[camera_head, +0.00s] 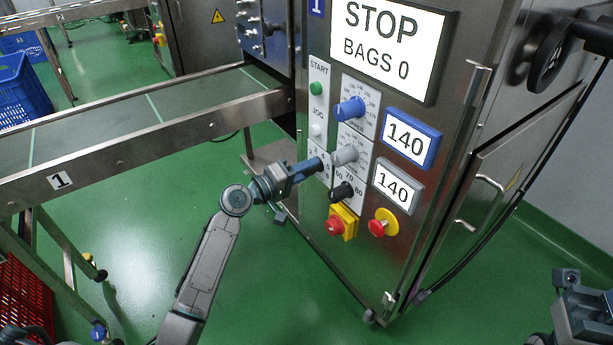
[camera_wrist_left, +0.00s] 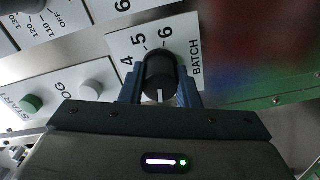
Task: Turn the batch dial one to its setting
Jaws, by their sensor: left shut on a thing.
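The batch dial is a black knob (camera_wrist_left: 160,75) with a white pointer line, on a white plate (camera_wrist_left: 122,45) marked 4, 5, 6 and BATCH in the left wrist view. The pointer line shows on the knob's lower side there; I cannot tell which number it marks. My left gripper (camera_head: 321,165) reaches the machine panel. Its blue fingers are shut on the knob, one on each side. In the head view the gripper hides the knob. My right gripper (camera_head: 577,286) is at the lower right edge, its finger opening unclear.
Close by are a blue knob (camera_head: 349,109), a grey knob (camera_head: 345,154), another black knob (camera_head: 342,191), a red switch (camera_head: 335,225) and a red stop button (camera_head: 379,227). The screen (camera_head: 387,45) reads STOP, BAGS 0. A conveyor (camera_head: 120,115) runs left.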

